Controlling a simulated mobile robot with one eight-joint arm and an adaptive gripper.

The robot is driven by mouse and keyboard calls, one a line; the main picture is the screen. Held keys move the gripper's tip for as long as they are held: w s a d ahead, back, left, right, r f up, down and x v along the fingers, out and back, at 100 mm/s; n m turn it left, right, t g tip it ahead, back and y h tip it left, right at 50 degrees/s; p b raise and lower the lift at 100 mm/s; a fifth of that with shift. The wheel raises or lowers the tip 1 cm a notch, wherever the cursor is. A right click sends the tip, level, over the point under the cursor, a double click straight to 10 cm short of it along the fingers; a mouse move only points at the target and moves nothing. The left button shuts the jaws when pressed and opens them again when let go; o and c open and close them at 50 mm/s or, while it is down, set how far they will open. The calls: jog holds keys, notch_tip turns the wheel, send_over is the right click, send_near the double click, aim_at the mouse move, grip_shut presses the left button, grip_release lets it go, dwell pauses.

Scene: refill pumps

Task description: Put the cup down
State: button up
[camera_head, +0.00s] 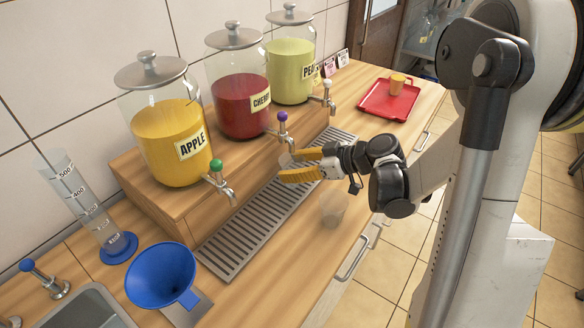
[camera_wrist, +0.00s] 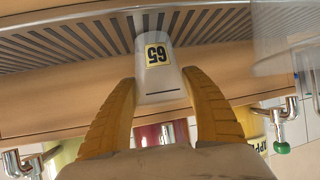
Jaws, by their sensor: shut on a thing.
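My gripper (camera_head: 292,165) has yellow fingers and is over the metal drip grate, in front of the purple-knobbed tap. It is shut on a small pale cup (camera_head: 286,160), seen between the fingers in the wrist view (camera_wrist: 157,72). A yellow label with "65" is on the cup's side, upside down in that view. I cannot tell whether the cup's base touches the grate. In the wrist view my fingers (camera_wrist: 163,110) sit on either side of the cup. What is inside the cup is not visible.
A clear cup (camera_head: 333,210) stands on the counter in front of the grate (camera_head: 265,215). Apple (camera_head: 170,135), cherry (camera_head: 240,100) and pear (camera_head: 291,68) dispensers line the wooden step. A blue funnel (camera_head: 160,277) and cylinder (camera_head: 88,205) are left.

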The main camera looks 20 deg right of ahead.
jog(key=shift+f, duration=0.15)
jog(key=o, duration=0.7)
jog(key=shift+o, duration=0.2)
